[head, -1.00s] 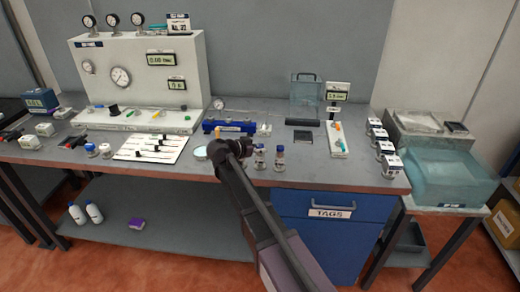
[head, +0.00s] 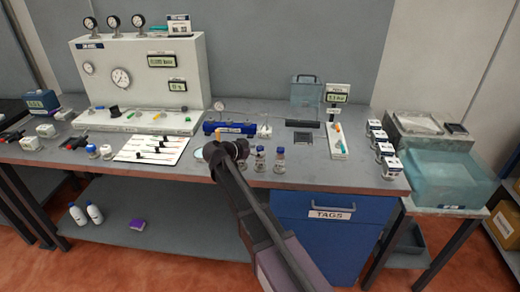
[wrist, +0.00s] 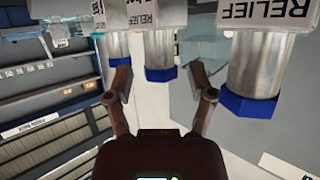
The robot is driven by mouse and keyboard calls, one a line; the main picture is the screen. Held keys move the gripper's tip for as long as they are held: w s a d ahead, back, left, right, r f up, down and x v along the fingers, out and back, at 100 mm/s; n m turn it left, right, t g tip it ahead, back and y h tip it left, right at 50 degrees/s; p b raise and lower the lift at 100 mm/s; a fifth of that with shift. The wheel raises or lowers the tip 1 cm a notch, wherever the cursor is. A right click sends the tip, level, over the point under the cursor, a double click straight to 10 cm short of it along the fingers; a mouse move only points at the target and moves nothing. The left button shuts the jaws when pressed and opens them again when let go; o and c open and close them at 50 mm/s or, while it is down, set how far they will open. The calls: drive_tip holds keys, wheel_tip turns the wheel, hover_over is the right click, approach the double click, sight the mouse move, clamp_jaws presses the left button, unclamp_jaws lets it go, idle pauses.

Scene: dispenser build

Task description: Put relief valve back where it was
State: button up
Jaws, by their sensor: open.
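Two relief valves with blue tops, one (head: 260,158) and another (head: 280,159), stand near the bench's front edge. My gripper (head: 230,149) is just left of them. Its jaws are hard to make out there. The wrist view looks inverted and shows three silver cylinders with blue hex ends. The middle valve (wrist: 159,50) appears between the fingertips of my open gripper (wrist: 160,80); contact is unclear. The large valve (wrist: 254,75) is right of the jaws, with a RELIEF label. The third valve (wrist: 118,47) is partly behind the left finger.
A blue fixture (head: 229,129) stands behind my gripper, and a white card with black sliders (head: 152,148) lies left. A narrow white panel (head: 337,140) and several labelled parts (head: 386,150) are to the right. Bare bench (head: 325,175) lies between the valves and those parts.

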drive_tip(key=p+v, duration=0.3)
drive_tip(key=v, duration=0.7)
drive_tip(key=shift+p, duration=0.3)
drive_tip(key=shift+s, duration=0.1)
drive_tip(key=s+d+f+n+g+y, duration=0.2)
drive_tip(key=s+d+f+g, duration=0.15)
drive_tip(key=d, duration=0.65)
drive_tip(key=s+d+f+n+g+y, duration=0.1)
drive_tip(key=s+d+f+n+g, duration=0.2)
drive_tip(key=d, duration=0.7)
drive_tip(key=s+d+f+n+g+y, duration=0.2)
drive_tip(key=s+d+f+n+y, duration=0.2)
drive_tip(key=s+d+y, duration=0.3)
drive_tip(key=shift+s+d+f+g, duration=0.35)
drive_tip(key=shift+s+d+f, duration=0.1)
drive_tip(key=shift+s+d, duration=1.8)
drive_tip(key=shift+s+a, duration=0.15)
drive_tip(key=shift+a, duration=0.05)
